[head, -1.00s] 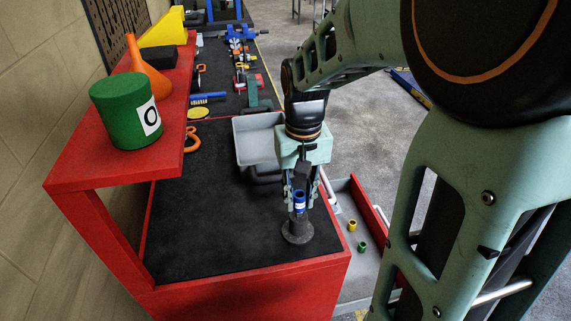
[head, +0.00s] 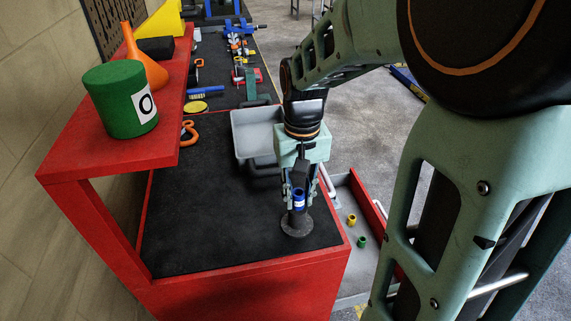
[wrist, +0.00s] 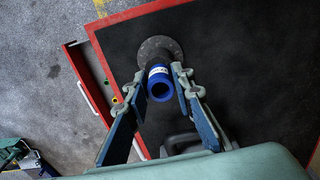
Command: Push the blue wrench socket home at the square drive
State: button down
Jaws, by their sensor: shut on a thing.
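The blue wrench socket (head: 299,200) is upright over a dark round-based stand (head: 297,226) at the near right corner of the black bench mat. In the wrist view the socket (wrist: 160,84) shows its open end, with a pale label band on its side. My gripper (head: 299,192) is shut on the socket, with one finger on each side of it; it also shows in the wrist view (wrist: 161,80). The square drive is hidden beneath the socket, so I cannot tell how deep the socket sits on it.
A grey bin (head: 256,134) stands behind my gripper. An open drawer at the right holds a yellow socket (head: 352,220) and a green socket (head: 361,242). A red shelf (head: 110,158) with a green can (head: 122,99) rises at the left. The mat's left part is clear.

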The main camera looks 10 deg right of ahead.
jog(key=shift+f, duration=0.4)
jog(key=c, duration=1.6)
grip_release()
notch_tip(320, 180, up, 12)
jog(key=shift+r, duration=0.1)
